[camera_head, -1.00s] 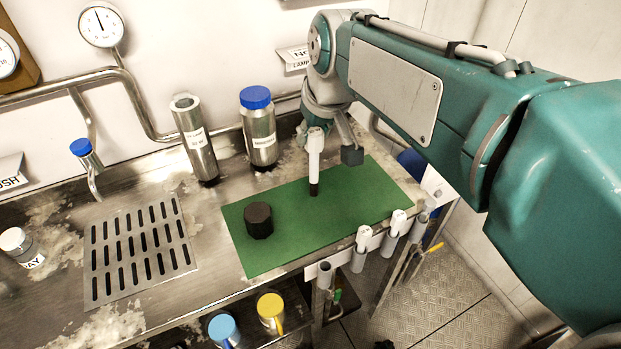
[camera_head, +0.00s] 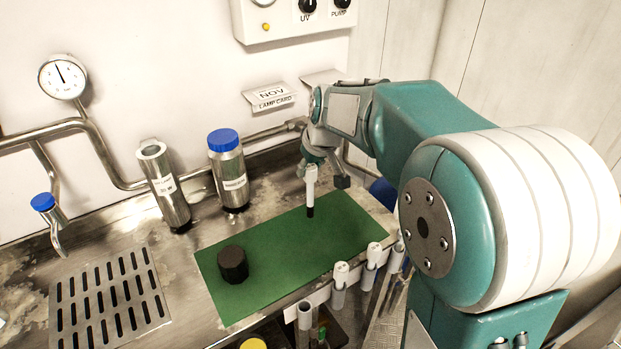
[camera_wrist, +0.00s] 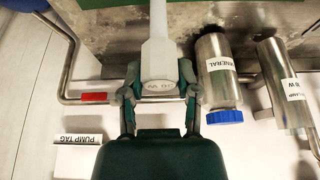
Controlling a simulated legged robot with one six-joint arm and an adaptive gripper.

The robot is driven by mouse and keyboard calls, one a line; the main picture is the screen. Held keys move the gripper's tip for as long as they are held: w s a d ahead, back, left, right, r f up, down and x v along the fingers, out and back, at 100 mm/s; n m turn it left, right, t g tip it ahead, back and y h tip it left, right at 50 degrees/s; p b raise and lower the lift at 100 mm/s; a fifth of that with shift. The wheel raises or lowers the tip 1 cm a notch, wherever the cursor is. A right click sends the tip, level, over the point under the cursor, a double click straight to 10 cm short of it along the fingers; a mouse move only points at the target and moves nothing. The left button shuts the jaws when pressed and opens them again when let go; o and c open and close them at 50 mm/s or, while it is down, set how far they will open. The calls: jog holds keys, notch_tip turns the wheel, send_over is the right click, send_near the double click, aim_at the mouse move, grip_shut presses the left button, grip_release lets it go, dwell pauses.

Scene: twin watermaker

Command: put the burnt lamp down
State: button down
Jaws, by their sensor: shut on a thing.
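My gripper (camera_head: 322,170) is shut on a white lamp (camera_head: 311,186) with a dark lower end. The lamp is upright over the green mat (camera_head: 275,255), towards its back right part. I cannot tell whether its dark end touches the mat. In the wrist view my gripper (camera_wrist: 159,90) has a finger on each side of the pale lamp (camera_wrist: 155,55), which carries a small printed marking. A black round cap (camera_head: 233,264) stands on the left part of the mat.
Two white lamps (camera_head: 341,275) (camera_head: 374,255) stand in holders along the mat's front edge, beside an empty-looking tube (camera_head: 304,318). A blue-capped steel bottle (camera_head: 228,172) and a steel cylinder (camera_head: 164,187) stand behind. A slotted drain (camera_head: 108,300) lies left. The mat's middle is clear.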

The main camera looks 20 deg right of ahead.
jog(key=shift+w+d+f, duration=0.1)
jog(key=shift+w+f, duration=0.05)
jog(key=shift+f, duration=0.8)
jog(key=shift+w+d+f, duration=0.1)
jog(key=shift+f, duration=0.95)
jog(key=shift+c, duration=1.7)
grip_release()
jog(key=v, duration=1.2)
jog(key=s+f+m, duration=0.1)
jog(key=s+f, duration=0.1)
jog(key=s, duration=0.9)
jog(key=s+a+f+m+t+h, duration=0.1)
jog(key=s+f+m, duration=0.1)
jog(key=s, duration=1)
jog(key=shift+s+a+f+m, duration=0.15)
jog(key=shift+s+a+m, duration=0.05)
jog(key=shift+s+m, duration=0.1)
